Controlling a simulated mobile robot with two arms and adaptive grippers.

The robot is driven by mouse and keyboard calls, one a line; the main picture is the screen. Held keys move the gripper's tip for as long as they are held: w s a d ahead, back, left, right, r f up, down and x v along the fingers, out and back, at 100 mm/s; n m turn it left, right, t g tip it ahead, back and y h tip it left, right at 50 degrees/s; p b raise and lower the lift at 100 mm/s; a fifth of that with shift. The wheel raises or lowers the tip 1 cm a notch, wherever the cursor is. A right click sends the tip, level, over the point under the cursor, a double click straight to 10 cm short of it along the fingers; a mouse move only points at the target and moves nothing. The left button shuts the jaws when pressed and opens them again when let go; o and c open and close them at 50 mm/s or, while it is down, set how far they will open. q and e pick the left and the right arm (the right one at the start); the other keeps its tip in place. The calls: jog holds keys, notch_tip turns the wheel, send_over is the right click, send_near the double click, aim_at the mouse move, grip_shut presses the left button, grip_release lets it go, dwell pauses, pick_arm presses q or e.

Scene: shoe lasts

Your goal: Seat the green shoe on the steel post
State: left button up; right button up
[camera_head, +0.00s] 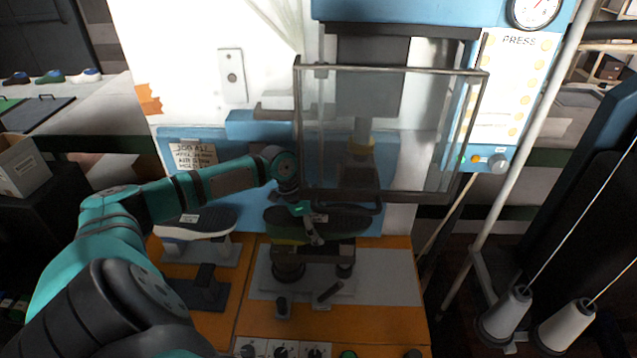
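The green shoe (285,228) is sole up, its dark sole on top and a strip of green side showing. It is over a dark metal fixture (315,254) in the press; I cannot tell whether it rests on the post, which is hidden beneath it. My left gripper (311,222) reaches in from the left and overlaps the shoe's middle. Its fingers are small and dark against the sole, so I cannot tell whether they are shut on it. My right gripper is not in view.
A clear guard (400,130) in a metal frame hangs before the press (410,12). A white-edged shoe (198,223) sits sole up on a stand to the left. Control knobs (280,350) line the orange table's (375,320) front. Thread cones (507,312) stand at the right.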

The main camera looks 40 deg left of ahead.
pick_arm(q)
jog(key=o, duration=0.4)
jog(key=shift+c, duration=0.2)
jog(key=shift+s+f, duration=0.1)
jog(key=shift+f, duration=0.05)
jog(key=v, duration=1.2)
jog(key=shift+d, duration=0.1)
